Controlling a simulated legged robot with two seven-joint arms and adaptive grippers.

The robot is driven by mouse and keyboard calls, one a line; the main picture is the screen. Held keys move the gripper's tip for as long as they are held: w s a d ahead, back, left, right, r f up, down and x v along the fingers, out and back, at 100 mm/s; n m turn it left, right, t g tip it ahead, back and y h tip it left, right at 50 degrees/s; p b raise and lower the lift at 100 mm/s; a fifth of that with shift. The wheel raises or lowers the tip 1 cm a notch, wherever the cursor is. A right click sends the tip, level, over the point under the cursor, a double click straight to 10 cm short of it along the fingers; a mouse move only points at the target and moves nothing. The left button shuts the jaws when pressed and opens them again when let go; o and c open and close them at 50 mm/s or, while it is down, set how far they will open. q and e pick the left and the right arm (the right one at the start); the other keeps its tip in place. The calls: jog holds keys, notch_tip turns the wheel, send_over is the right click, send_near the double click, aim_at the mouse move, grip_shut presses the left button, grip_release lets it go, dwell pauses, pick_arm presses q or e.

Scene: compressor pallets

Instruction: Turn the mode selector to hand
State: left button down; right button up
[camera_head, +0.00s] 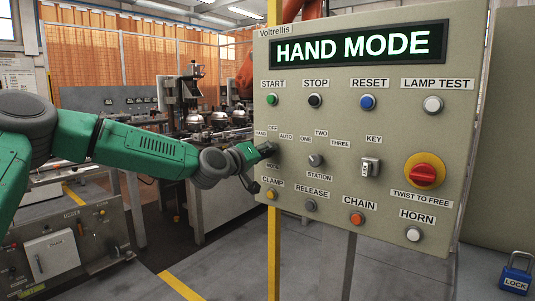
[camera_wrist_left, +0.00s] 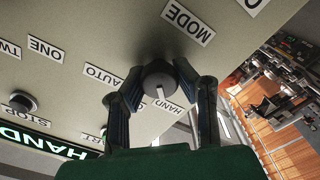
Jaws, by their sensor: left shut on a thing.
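The control panel (camera_head: 385,100) fills the right of the head view, and its display (camera_head: 360,45) reads HAND MODE. My left gripper (camera_head: 268,150) reaches the panel's left side, at the mode selector, and mostly covers it there. In the left wrist view the mode selector (camera_wrist_left: 159,82) is a dark round knob with a light pointer line, aimed toward the HAND label (camera_wrist_left: 168,105). The two fingers of my left gripper (camera_wrist_left: 160,88) are closed on both sides of the knob. My right gripper is in neither view.
The station selector (camera_head: 316,160), the key switch (camera_head: 370,167) and the red twist knob (camera_head: 425,171) sit right of my gripper. The clamp button (camera_head: 271,194) is just below it. A blue padlock (camera_head: 517,275) is at the lower right.

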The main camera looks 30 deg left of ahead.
pick_arm(q)
jog(key=shift+f, duration=0.3)
jog(key=c, duration=1.3)
grip_release()
jog(key=shift+c, duration=0.2)
jog(key=shift+o, duration=0.8)
jog(key=shift+a+r, duration=0.1)
jog(key=shift+a, duration=0.1)
jog(key=s+a, duration=0.1)
jog(key=s, duration=1.1)
